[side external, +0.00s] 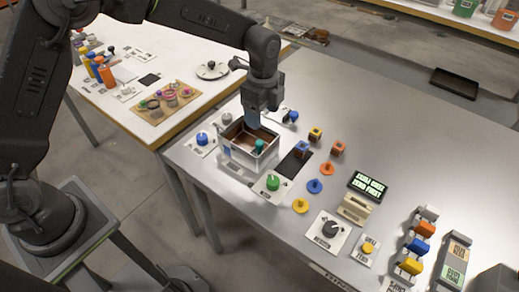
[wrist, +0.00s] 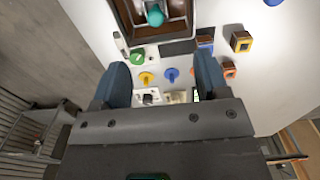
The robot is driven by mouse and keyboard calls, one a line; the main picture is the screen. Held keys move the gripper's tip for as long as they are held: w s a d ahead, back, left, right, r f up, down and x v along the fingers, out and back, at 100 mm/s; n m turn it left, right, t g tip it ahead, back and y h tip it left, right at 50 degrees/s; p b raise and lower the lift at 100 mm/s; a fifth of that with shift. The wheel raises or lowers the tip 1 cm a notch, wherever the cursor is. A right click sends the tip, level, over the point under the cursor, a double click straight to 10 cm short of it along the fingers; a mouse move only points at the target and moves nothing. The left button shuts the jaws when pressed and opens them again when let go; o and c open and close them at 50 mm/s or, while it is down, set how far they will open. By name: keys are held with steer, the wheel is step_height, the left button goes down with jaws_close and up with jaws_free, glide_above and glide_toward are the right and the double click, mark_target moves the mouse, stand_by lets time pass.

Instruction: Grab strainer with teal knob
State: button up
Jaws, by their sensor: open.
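The teal knob (side external: 260,145) stands up inside an open, pale-walled box (side external: 239,157) with a brown interior. The strainer body under the knob cannot be made out clearly. In the wrist view the teal knob (wrist: 155,16) is near the top edge, inside the dark brown box frame (wrist: 124,28). My gripper (side external: 253,122) is above the box, pointing down, a little up and left of the knob in the side view. In the wrist view its two blue-grey fingers (wrist: 161,70) are apart, with nothing held between them, and the knob lies beyond their tips.
A green knob (side external: 273,183) on a white plate stands close in front of the box. A blue knob (side external: 202,138) is to its left and another blue knob (side external: 292,117) behind right. A dark pad (side external: 295,163) and several coloured pieces lie to the right.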

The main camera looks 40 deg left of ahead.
mark_target(259, 142)
step_height(259, 142, down, 8)
steer(key=shift+s+r, duration=0.1)
steer(key=shift+s+a+f, duration=0.1)
steer(key=shift+a+f, duration=0.05)
steer(key=shift+f, duration=1.2)
steer(key=shift+s+a+f, duration=0.1)
steer(key=shift+f, duration=1.25)
steer(key=shift+c, duration=0.2)
steer(key=c, duration=1)
steer(key=shift+o, duration=0.2)
steer(key=shift+r, duration=0.15)
